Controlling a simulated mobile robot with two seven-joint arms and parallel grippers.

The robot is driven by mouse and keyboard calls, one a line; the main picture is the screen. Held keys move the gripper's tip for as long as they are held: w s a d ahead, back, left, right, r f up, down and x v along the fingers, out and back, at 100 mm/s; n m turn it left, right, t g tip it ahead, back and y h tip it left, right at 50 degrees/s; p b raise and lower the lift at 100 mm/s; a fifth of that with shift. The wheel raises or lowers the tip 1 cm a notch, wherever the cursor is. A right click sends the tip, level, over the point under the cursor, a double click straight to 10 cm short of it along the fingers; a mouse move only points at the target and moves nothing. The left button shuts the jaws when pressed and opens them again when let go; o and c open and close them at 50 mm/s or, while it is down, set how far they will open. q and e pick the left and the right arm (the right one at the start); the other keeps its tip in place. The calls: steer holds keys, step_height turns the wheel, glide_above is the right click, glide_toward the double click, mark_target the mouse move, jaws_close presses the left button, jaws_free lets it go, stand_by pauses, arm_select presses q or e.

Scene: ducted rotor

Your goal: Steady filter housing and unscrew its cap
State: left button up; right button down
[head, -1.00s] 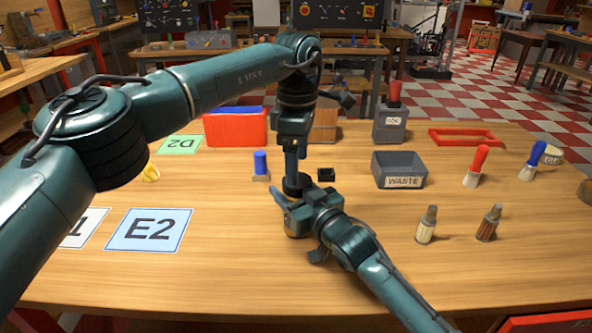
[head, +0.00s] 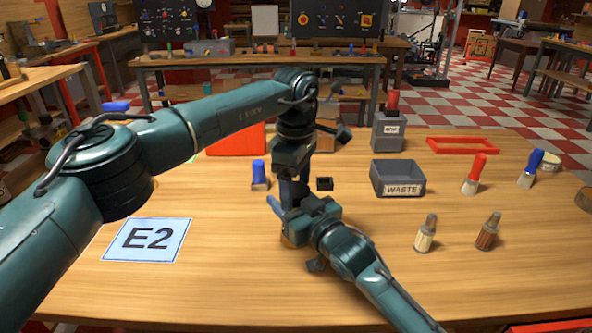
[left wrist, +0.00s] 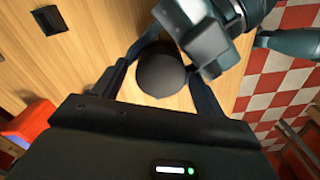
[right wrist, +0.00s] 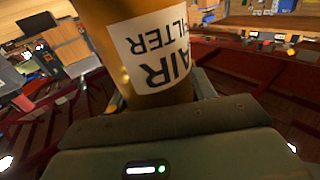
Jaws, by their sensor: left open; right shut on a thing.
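The filter housing is an amber cylinder with a white "AIR FILTER" label (right wrist: 155,45) in the right wrist view. In the head view only a sliver of the housing (head: 290,241) shows below my grippers. My right gripper (right wrist: 160,92) is shut on the housing. The dark round cap (left wrist: 161,72) shows from above in the left wrist view. My left gripper (left wrist: 160,60) is open, with one finger on each side of the cap; whether they touch it I cannot tell. In the head view, my left gripper (head: 292,194) hides the cap.
A small black block (head: 324,184) lies just right of my left gripper. A grey WASTE bin (head: 398,190) stands further right, with two brushes (head: 425,234) (head: 488,232) in front. A blue-handled piece (head: 259,175) stands to the left. The E2 card (head: 147,240) lies at the left.

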arm_select(q)
steer(key=shift+f, duration=0.2)
arm_select(e)
steer(key=shift+f, duration=0.1)
arm_select(q)
steer(key=shift+c, duration=0.3)
steer(key=c, duration=0.9)
steer(key=o, duration=1.1)
steer(key=shift+c, duration=0.2)
steer(key=shift+r, duration=0.15)
step_height(320, 180, up, 8)
steer(key=shift+a+f, duration=0.1)
steer(key=shift+f, duration=0.05)
steer(key=shift+c, duration=0.5)
steer(key=shift+f, duration=3.95)
steer(key=shift+c, duration=0.2)
